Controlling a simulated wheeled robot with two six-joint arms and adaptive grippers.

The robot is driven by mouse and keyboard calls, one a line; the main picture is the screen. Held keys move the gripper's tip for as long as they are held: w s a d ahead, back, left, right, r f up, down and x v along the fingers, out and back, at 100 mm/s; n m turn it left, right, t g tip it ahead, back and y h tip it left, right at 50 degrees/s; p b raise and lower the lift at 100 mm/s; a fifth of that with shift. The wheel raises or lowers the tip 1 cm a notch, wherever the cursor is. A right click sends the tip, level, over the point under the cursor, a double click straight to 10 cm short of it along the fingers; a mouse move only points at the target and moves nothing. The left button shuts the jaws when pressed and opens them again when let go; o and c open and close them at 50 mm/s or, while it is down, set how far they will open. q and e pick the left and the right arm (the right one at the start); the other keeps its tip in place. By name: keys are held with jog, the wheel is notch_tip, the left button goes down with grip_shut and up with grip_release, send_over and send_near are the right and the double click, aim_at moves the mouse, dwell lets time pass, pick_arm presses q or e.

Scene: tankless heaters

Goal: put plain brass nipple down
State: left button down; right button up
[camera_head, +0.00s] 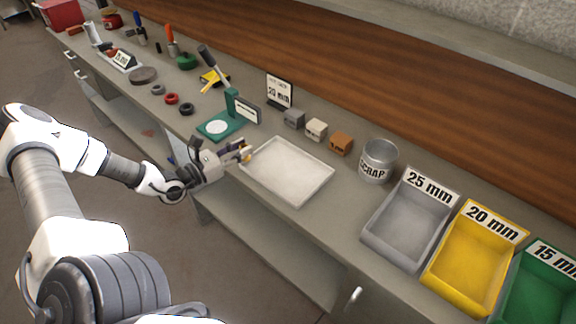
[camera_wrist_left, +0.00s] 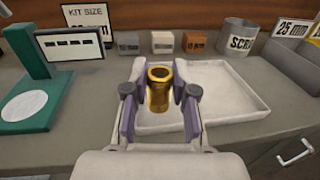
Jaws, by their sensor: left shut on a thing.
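The plain brass nipple (camera_wrist_left: 160,88) is a short gold tube with a rim at its top. My left gripper (camera_wrist_left: 158,95) is shut on it and holds it upright. The tray looks empty. My right gripper is not in view.
A green stand (camera_head: 219,126) with a white disc is left of the tray. Grey, beige and orange blocks (camera_head: 341,143), a "20 mm" sign (camera_head: 279,90) and the scrap can (camera_head: 379,161) stand behind it. Grey, yellow (camera_head: 470,262) and green bins are at the right.

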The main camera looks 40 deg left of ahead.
pick_arm(q)
jog(key=w+d+b, duration=0.1)
jog(key=d, duration=0.1)
jog(key=w+d+f+b, duration=0.1)
jog(key=d+b, duration=0.1)
jog(key=d, duration=0.1)
jog(key=w+d+b, duration=0.1)
jog(key=d+b, duration=0.1)
jog(key=d, duration=0.1)
jog(key=shift+w+f, duration=0.3)
jog(key=shift+w, duration=0.05)
jog(key=w+d, duration=0.1)
jog(key=d, duration=0.1)
jog(key=w+d, duration=0.1)
jog(key=d, duration=0.1)
jog(key=w+d, duration=0.1)
jog(key=d, duration=0.1)
jog(key=shift+d+b, duration=0.15)
jog(key=shift+b, duration=0.2)
notch_tip(320, 180, down, 3)
jog(key=shift+f+p, duration=0.15)
jog(key=shift+p, duration=0.15)
jog(key=shift+w+f, duration=0.1)
jog(key=shift+f+b, duration=0.2)
jog(key=shift+b, duration=0.2)
jog(key=c, duration=0.9)
grip_release()
jog(key=shift+c, duration=0.2)
